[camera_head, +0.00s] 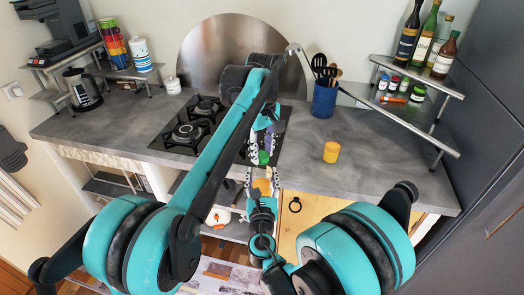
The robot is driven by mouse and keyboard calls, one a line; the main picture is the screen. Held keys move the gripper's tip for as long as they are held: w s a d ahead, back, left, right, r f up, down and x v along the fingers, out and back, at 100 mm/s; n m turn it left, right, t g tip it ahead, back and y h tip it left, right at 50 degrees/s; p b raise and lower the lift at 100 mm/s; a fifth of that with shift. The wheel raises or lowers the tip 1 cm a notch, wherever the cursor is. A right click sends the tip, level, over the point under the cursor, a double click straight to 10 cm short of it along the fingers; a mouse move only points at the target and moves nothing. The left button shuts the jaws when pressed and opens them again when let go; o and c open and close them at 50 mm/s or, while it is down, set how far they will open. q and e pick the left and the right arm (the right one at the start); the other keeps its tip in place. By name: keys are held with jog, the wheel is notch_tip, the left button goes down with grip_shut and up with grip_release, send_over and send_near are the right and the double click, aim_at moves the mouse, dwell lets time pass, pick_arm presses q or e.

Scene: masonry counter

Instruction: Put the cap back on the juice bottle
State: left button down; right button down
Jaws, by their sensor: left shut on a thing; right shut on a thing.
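The green cap (263,157) shows near the middle of the head view, in front of the stove. My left gripper (264,146) reaches down from above and is shut on it. My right gripper (262,176) points away from me just below it and is shut on the juice bottle (262,187). Only a small orange-tan part of the bottle shows between the fingers. The cap appears just above the bottle in the picture. I cannot tell whether they touch.
A yellow-orange cup-like object (331,152) stands on the grey counter (375,150), right of the grippers. Behind are a black stove (190,132) and a blue utensil holder (324,101). A corner shelf (425,114) holds jars and bottles. The right counter is mostly clear.

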pick_arm(q)
jog(key=m, duration=0.9)
jog(key=shift+m, duration=0.4)
jog(key=m, duration=0.9)
jog(key=c, duration=1)
grip_release()
jog(key=shift+r, duration=2.2)
